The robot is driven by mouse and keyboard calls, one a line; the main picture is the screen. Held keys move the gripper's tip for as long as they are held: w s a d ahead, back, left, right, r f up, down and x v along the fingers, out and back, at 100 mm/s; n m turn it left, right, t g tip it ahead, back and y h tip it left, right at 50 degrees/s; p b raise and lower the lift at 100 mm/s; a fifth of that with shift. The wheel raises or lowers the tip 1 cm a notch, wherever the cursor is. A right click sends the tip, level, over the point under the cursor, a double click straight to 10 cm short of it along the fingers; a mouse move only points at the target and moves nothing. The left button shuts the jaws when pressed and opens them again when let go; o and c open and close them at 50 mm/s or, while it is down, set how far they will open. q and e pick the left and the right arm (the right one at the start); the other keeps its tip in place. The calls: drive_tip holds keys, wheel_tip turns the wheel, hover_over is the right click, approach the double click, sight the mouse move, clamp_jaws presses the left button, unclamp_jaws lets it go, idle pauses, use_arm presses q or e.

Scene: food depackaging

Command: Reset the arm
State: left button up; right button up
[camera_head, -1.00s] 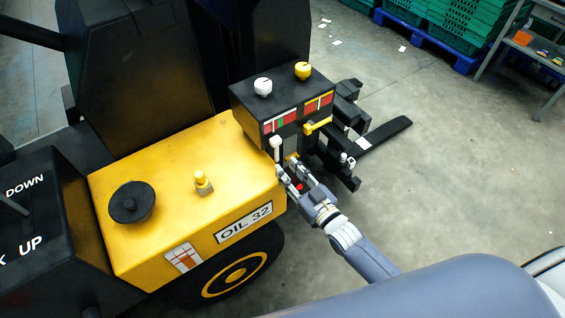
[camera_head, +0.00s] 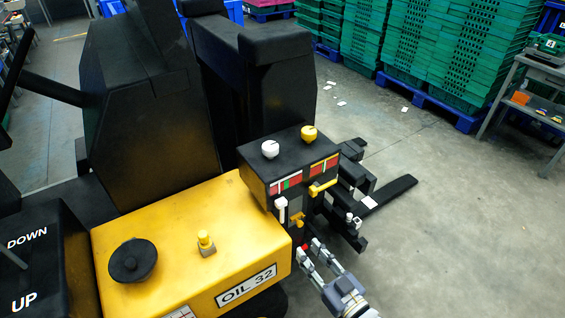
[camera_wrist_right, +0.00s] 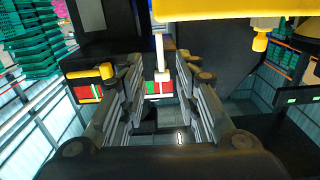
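My right gripper (camera_head: 308,248) is at the lower middle of the head view, its two fingers apart and empty. It is just below and right of a white lever (camera_head: 281,208) on the black control box (camera_head: 290,160) of a yellow and black machine. In the right wrist view, the open fingers (camera_wrist_right: 158,65) extend towards the control box, and the white lever (camera_wrist_right: 160,54) shows between them, with no finger visibly shut on it. A yellow lever (camera_head: 322,187) is on the same box. My left gripper is not in view.
The yellow machine body (camera_head: 185,245) fills the left, with a black knob (camera_head: 132,261) on top. A black fork (camera_head: 388,194) sticks out to the right. Stacked green crates (camera_head: 440,50) and a table (camera_head: 530,105) stand behind.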

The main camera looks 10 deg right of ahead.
drive_tip(key=s+d+f+g+h, duration=0.1)
drive_tip(key=s+d+f+g, duration=0.15)
drive_tip(key=f, duration=0.65)
drive_tip(key=s+d+f+m+g+h, duration=0.15)
drive_tip(key=s+f, duration=0.25)
drive_tip(key=f, duration=0.4)
drive_tip(key=s+d+f+g+h, duration=0.1)
drive_tip(key=s+f+g+h, duration=0.2)
drive_tip(key=f, duration=0.6)
drive_tip(key=s+f+g, duration=0.3)
drive_tip(key=s+f, duration=0.2)
drive_tip(key=s, duration=0.4)
drive_tip(key=s+d+f+g, duration=0.1)
drive_tip(key=s+f+g, duration=0.2)
drive_tip(key=s+f, duration=0.3)
drive_tip(key=s+f+g, duration=0.3)
drive_tip(key=s+f, duration=0.2)
drive_tip(key=s, duration=0.8)
drive_tip(key=shift+d+f+h, duration=0.15)
drive_tip(key=shift+d+h, duration=0.05)
drive_tip(key=shift+h, duration=0.15)
